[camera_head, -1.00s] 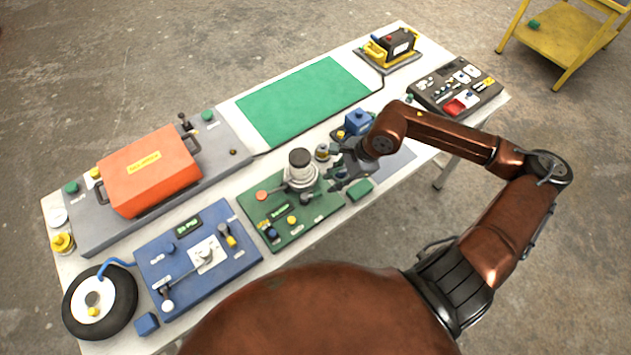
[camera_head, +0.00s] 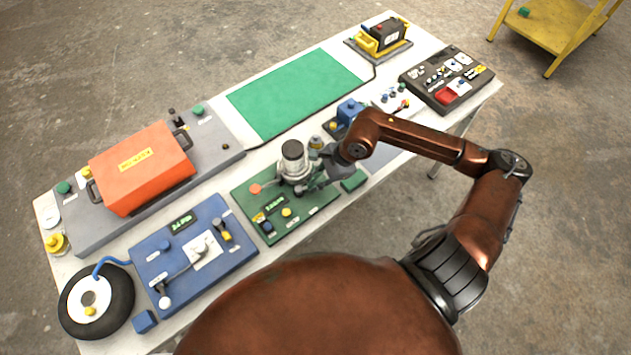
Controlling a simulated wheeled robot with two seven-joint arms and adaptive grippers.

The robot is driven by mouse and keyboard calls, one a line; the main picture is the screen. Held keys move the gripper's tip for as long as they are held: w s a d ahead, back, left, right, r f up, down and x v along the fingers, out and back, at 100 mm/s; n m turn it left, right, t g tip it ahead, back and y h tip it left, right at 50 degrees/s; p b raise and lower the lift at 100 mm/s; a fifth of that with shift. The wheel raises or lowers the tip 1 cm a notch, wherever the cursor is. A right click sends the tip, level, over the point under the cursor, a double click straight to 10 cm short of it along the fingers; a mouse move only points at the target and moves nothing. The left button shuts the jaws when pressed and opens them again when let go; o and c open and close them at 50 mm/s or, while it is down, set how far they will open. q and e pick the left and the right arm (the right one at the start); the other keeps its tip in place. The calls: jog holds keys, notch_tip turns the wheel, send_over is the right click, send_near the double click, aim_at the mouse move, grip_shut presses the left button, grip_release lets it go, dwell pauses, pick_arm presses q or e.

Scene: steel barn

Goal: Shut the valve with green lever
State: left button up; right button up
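I cannot make out for certain a valve with a green lever. A green panel (camera_head: 243,200) in the middle front of the table carries a grey cylindrical device with a black top (camera_head: 293,152). An orange round knob (camera_head: 256,188) is at its left. A green block (camera_head: 353,181) lies at the panel's right edge. My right gripper (camera_head: 308,186) is low over the panel, at the right side of the cylindrical device. Its fingers are small and dark, so its opening and any contact are unclear. My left gripper is out of view.
A blue panel (camera_head: 228,262) with a white-knobbed lever (camera_head: 182,277) is at left, beside a black wheel (camera_head: 120,290). An orange case (camera_head: 120,188) stands behind. The green mat (camera_head: 300,95) is clear.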

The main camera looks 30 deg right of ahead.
grip_shut()
jog(key=n+b, duration=0.1)
jog(key=w+b, duration=0.1)
jog(key=b, duration=0.1)
jog(key=shift+d+f+n+g, duration=0.15)
jog(key=shift+f+n+g, duration=0.15)
jog(key=shift+n, duration=0.1)
jog(key=shift+w+r+n+y+b, duration=0.15)
jog(key=shift+r+n+y+b, duration=0.15)
jog(key=shift+n+b, duration=0.15)
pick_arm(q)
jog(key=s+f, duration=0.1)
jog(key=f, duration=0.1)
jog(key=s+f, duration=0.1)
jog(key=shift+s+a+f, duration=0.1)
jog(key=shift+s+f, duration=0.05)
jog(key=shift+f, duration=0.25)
pick_arm(e)
jog(key=shift+o, duration=1.4)
grip_release()
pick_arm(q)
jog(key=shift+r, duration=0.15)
